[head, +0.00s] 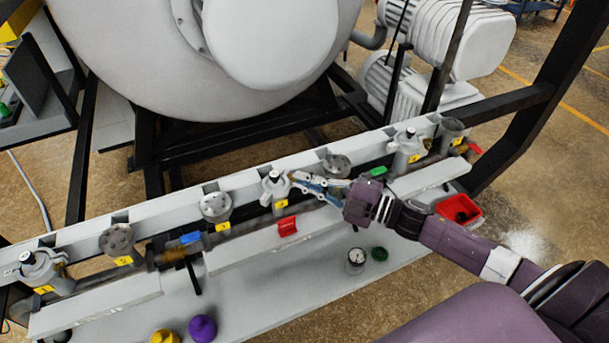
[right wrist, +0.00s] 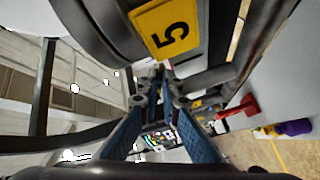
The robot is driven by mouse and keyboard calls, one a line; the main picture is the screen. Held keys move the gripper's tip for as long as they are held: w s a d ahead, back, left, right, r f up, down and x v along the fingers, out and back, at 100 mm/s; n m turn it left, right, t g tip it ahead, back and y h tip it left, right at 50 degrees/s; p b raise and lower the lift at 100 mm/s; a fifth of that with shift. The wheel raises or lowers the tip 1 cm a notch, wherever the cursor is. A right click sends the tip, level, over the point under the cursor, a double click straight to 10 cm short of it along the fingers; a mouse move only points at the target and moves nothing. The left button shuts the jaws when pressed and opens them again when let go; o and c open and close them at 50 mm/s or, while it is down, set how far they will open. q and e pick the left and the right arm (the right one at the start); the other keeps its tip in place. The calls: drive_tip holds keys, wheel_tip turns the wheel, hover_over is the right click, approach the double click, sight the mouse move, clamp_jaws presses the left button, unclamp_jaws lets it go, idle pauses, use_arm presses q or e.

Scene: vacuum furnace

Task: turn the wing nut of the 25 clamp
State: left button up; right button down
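My right gripper (head: 296,180) reaches in from the right to the grey clamp (head: 272,188) on the rail, with a yellow label below it. In the right wrist view, the blue fingers of the right gripper (right wrist: 163,92) converge to a narrow gap at small grey metal parts. I cannot tell whether they grip the wing nut, which is too small and partly hidden. A yellow label (right wrist: 167,28) with a 5 shows close above the fingertips; its edge may be cut off. Other grey clamps with wing nuts stand at the left (head: 40,268) and right (head: 408,148). My left gripper is not in view.
Ports with round flanges (head: 117,240) line the rail. Blue (head: 190,238), red (head: 288,227) and green (head: 377,171) handles stick out. A large white vessel (head: 170,50) stands behind.

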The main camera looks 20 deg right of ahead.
drive_tip(key=shift+m+p, duration=2.3)
drive_tip(key=shift+m, duration=4.1)
drive_tip(key=c, duration=2.2)
unclamp_jaws()
drive_tip(key=shift+o, duration=0.2)
